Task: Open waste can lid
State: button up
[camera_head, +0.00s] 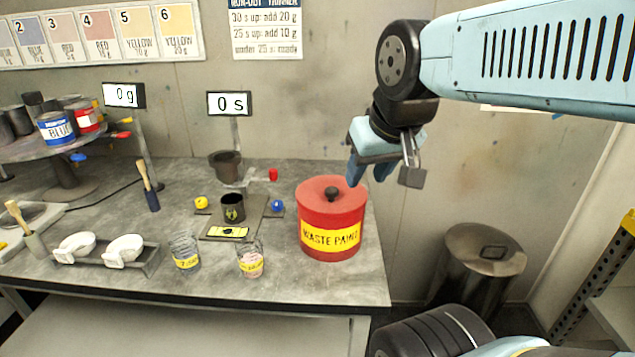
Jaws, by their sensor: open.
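The waste can (331,238) is red with a yellow "WASTE PAINT" label and stands upright near the right end of the grey bench. Its red lid (310,191) sits on top, closed, with a black round knob (332,193) in the middle. My gripper (367,181) is open and empty, pointing down. In the picture it hangs above and just right of the knob, apart from it. The exact gap in depth cannot be told.
Left of the can, a small glass jar (251,261), another jar (185,255) and a black cup (232,208) stand on the bench (290,284). A metal bin (482,262) stands on the floor at the right. The bench's right edge is close to the can.

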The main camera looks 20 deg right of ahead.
aim_at(328, 196)
jog(key=z, duration=0.05)
jog(key=k, duration=1.75)
jog(key=z, duration=0.55)
jog(key=i, duration=1.7)
jog(key=u, duration=0.05)
